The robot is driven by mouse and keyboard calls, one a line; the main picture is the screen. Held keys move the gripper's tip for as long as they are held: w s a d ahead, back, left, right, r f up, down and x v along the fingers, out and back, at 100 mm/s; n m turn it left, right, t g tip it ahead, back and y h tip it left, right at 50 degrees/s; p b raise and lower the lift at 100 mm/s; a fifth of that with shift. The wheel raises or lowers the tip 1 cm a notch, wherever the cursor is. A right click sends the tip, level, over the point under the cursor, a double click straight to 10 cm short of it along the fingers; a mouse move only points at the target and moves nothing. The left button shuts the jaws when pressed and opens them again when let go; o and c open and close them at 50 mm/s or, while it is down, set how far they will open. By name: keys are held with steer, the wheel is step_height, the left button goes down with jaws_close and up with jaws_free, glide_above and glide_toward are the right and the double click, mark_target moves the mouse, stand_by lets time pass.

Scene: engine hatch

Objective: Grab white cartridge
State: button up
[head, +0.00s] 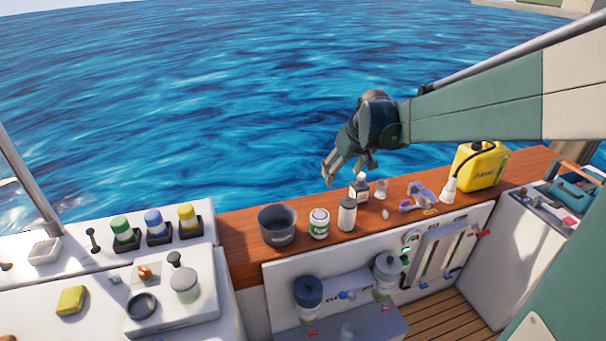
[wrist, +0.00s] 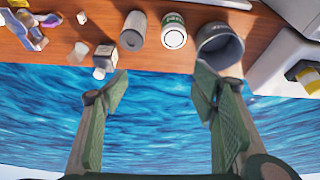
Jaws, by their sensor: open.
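A plain whitish cylinder that looks like the white cartridge (head: 347,215) stands upright on the wooden counter, between a white can with a green label (head: 319,223) and a dark-labelled bottle (head: 359,188). In the wrist view the cartridge (wrist: 133,29) is at the top, left of the green-labelled can (wrist: 174,31). My gripper (head: 349,172) hangs above and beyond the counter's far edge, over the water side. Its fingers (wrist: 162,86) are spread, with nothing between them, apart from the cartridge.
A dark pot (head: 277,225) stands left of the can. Right of the cartridge are small white pieces, a purple-and-white tool (head: 416,197) and a yellow jerrycan (head: 480,166). Two lidded canisters (head: 387,274) (head: 308,293) sit below the counter. Open water lies behind.

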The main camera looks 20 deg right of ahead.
steer(key=p, duration=0.3)
glide_above(349, 202)
step_height(349, 202, down, 4)
steer(key=f, duration=1.4)
steer(key=shift+s+d+f+b, duration=0.1)
steer(key=shift+s+f+b, duration=0.1)
steer(key=shift+b, duration=0.1)
steer(key=shift+f, duration=0.6)
steer(key=shift+x, duration=1.3)
steer(key=shift+s+a+b+x, duration=0.1)
steer(key=shift+b+x, duration=0.3)
steer(key=shift+x, duration=0.9)
steer(key=shift+s+a+b+x, duration=0.15)
steer(key=shift+b+x, duration=0.2)
steer(key=shift+x, duration=0.9)
steer(key=shift+f, duration=0.1)
steer(key=c, duration=1)
